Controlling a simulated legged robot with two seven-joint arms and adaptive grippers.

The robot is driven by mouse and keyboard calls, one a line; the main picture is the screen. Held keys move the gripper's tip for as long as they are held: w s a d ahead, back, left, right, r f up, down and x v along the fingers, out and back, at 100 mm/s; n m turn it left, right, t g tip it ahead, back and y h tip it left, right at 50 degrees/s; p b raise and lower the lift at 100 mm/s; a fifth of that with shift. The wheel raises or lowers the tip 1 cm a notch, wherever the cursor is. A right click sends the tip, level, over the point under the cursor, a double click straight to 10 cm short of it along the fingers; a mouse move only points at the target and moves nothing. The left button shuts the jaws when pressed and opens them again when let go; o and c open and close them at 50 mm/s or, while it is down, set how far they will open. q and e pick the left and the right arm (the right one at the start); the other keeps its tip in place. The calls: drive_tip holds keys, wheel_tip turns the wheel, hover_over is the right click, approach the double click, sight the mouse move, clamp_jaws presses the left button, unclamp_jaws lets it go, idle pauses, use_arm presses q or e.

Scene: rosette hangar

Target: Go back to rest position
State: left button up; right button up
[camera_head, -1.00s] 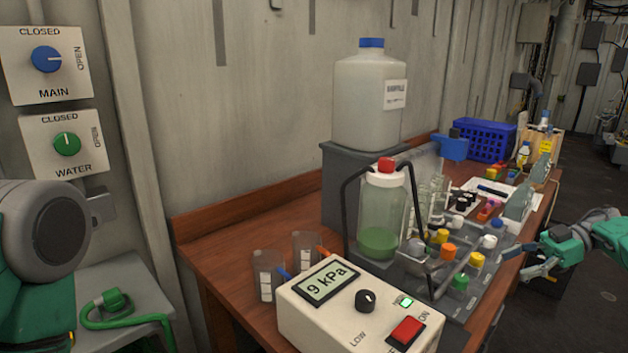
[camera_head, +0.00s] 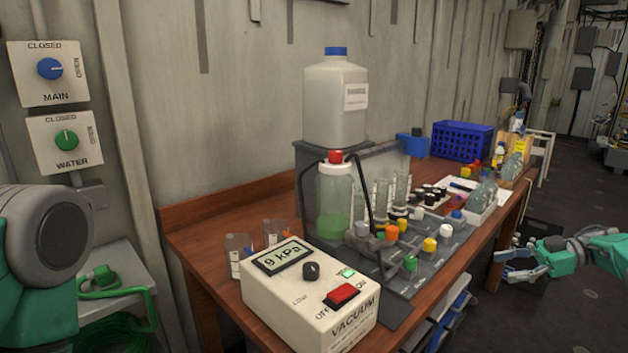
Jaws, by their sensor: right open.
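My right gripper (camera_head: 522,264) shows at the right edge, off the right side of the bench. Its fingers are apart and empty, and it touches nothing. Part of my left arm (camera_head: 40,245) fills the lower left of the view, in front of the wall. My left gripper itself is outside the picture.
A wooden bench (camera_head: 190,222) runs along the wall. It holds a vacuum box (camera_head: 318,312) reading 9 kPa, a red-capped bottle (camera_head: 334,200), a large blue-capped jug (camera_head: 335,105), capped vials and a blue crate (camera_head: 460,141). Dark floor (camera_head: 590,190) is open at right.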

drive_tip(key=w+a+f+m+t+h, duration=0.4)
drive_tip(key=w+a+f+m+t, duration=0.1)
drive_tip(key=f+m+t, duration=0.5)
drive_tip(key=s+a+f+m+g+h, duration=0.2)
drive_tip(key=s+a+f+m+h, duration=0.5)
drive_tip(key=s+f, duration=0.5)
drive_tip(key=s+a+g+h, duration=0.1)
drive_tip(key=s+a+g, duration=0.2)
drive_tip(key=s, duration=1.4)
drive_tip(key=s+a+f+n+g+h, duration=0.1)
drive_tip(key=s+a+g, duration=0.3)
drive_tip(key=s, duration=1.3)
drive_tip(key=g+h, duration=0.1)
drive_tip(key=g, duration=0.2)
drive_tip(key=shift+f+h, duration=0.25)
drive_tip(key=shift+h, duration=0.05)
drive_tip(key=shift+d, duration=0.1)
